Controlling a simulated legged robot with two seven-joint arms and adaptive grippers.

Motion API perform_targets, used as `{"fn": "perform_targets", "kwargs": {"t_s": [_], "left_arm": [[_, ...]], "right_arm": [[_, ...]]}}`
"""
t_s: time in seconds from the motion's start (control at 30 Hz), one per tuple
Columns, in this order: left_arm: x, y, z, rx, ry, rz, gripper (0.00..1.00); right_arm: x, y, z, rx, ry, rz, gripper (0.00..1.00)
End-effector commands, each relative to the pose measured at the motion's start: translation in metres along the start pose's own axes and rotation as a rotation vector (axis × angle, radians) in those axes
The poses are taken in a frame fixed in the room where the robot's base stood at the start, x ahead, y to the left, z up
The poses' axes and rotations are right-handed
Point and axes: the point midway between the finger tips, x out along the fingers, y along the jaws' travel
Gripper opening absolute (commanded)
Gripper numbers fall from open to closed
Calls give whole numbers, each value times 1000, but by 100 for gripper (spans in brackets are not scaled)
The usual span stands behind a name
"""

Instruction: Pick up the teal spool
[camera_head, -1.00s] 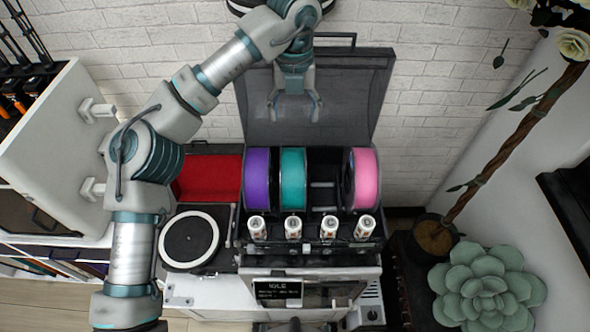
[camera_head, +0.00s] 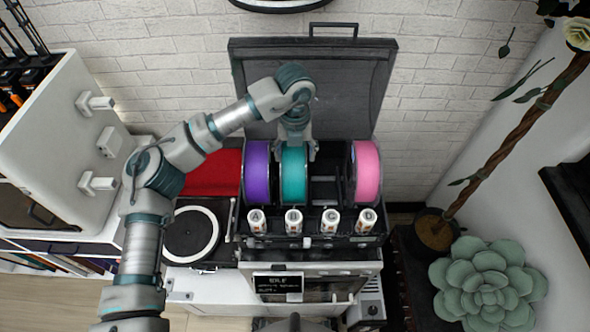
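The teal spool (camera_head: 294,182) stands upright in the open black spool box, between the purple spool and an empty slot. My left gripper (camera_head: 296,153) points down over its top edge. The fingers are spread, one on each side of the spool's upper rim. The right finger shows beside the spool, and the left finger is partly hidden. The spool still sits in its place. My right gripper is not in view.
A purple spool (camera_head: 257,178) stands close on the left and a pink spool (camera_head: 366,176) farther right. The raised dark lid (camera_head: 350,85) stands behind. A turntable (camera_head: 190,234) is at left.

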Motion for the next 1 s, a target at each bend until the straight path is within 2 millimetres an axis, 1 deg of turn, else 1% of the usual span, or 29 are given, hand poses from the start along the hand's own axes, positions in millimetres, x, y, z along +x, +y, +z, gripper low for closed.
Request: {"fn": "perform_targets", "kwargs": {"t_s": [0.03, 0.1, 0.3, 0.33, 0.37, 0.4, 0.47, 0.5, 0.57, 0.6, 0.63, 0.87, 1.0], "left_arm": [[5, 0, 0, 1, 1, 1, 74], [9, 1, -1, 1, 0, 0, 74], [9, 0, 0, 0, -1, 0, 74], [9, 0, 0, 0, -1, 1, 69], [9, 0, 0, 0, 0, 1, 61], [9, 0, 0, 1, 0, 1, 51], [9, 0, 0, 0, 0, 1, 36], [9, 0, 0, 0, 0, 1, 26], [9, 0, 0, 0, 0, 1, 11], [9, 0, 0, 1, 0, 1, 1], [7, 0, 0, 1, -2, -1, 0], [6, 0, 0, 1, -3, -2, 0], [-8, -1, 0, 0, -6, -3, 0]], "right_arm": [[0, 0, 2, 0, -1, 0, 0], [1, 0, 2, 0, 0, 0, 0], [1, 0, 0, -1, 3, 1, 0], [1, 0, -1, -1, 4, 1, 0], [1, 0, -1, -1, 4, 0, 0], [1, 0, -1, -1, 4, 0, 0], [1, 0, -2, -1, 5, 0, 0], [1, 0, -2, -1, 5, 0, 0], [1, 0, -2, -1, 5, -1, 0], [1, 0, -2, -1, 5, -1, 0], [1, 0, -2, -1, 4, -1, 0], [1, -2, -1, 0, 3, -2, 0], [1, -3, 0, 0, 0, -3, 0]]}}
